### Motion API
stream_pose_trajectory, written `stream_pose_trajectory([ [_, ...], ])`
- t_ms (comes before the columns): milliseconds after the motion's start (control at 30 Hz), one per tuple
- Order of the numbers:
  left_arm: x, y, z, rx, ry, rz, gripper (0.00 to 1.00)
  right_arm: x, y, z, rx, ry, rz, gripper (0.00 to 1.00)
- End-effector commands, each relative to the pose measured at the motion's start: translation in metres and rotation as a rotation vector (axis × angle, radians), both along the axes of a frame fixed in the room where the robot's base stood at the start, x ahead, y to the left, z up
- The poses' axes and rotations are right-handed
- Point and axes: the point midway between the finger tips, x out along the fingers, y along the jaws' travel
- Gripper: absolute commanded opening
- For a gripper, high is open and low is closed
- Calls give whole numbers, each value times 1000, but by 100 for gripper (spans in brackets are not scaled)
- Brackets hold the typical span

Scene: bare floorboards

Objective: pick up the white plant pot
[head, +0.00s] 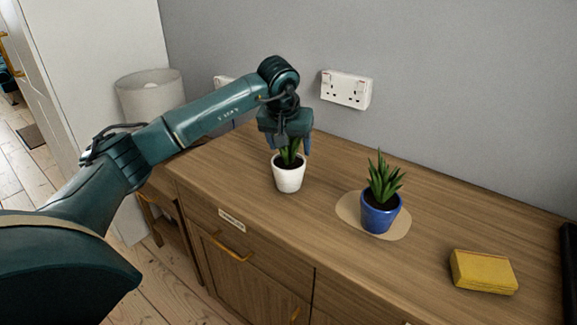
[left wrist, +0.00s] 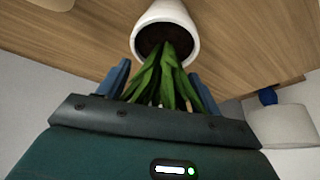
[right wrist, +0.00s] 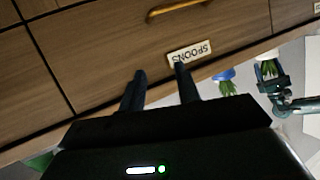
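The white plant pot (head: 289,174) stands upright on the wooden cabinet top, with a spiky green plant in it. My left gripper (head: 284,142) is above the pot, pointing down, with the plant's leaves between its fingers. In the left wrist view the blue fingers (left wrist: 158,88) are spread on both sides of the leaves, and the white pot (left wrist: 165,22) lies beyond the fingertips. The fingers look open and do not touch the pot's rim. My right gripper (right wrist: 160,82) is open and empty in the right wrist view, in front of the drawer fronts.
A blue pot (head: 380,214) with a similar plant stands on a tan mat (head: 348,209) to the right. A yellow block (head: 484,272) lies farther right. A wall socket (head: 346,90) is behind. A drawer label reads SPOONS (right wrist: 190,54). A lampshade (head: 150,95) is at the left.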

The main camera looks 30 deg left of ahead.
Motion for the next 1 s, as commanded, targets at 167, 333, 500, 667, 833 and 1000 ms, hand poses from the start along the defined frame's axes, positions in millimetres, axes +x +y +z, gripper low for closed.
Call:
stream_pose_trajectory([
  [167, 0, 0, 0, 0, 0, 0, 50, 0, 0, 0, 0, -1, 0, 33],
  [333, 0, 0, 1, 0, 0, 1, 36, 0, 0, 0, 0, -1, 0, 33],
  [500, 0, 0, 1, 0, 0, 1, 22, 1, 0, 1, 0, -5, 0, 33],
  [667, 0, 0, 1, 0, 0, 1, 9, 3, 0, 3, 1, -11, 1, 33],
  [833, 0, 0, 1, 0, 0, 1, 0, 5, 0, 4, 1, -15, 1, 33],
  [1000, 0, 0, 2, 0, -3, 1, 0, 5, 0, 4, 1, -15, 1, 33],
])
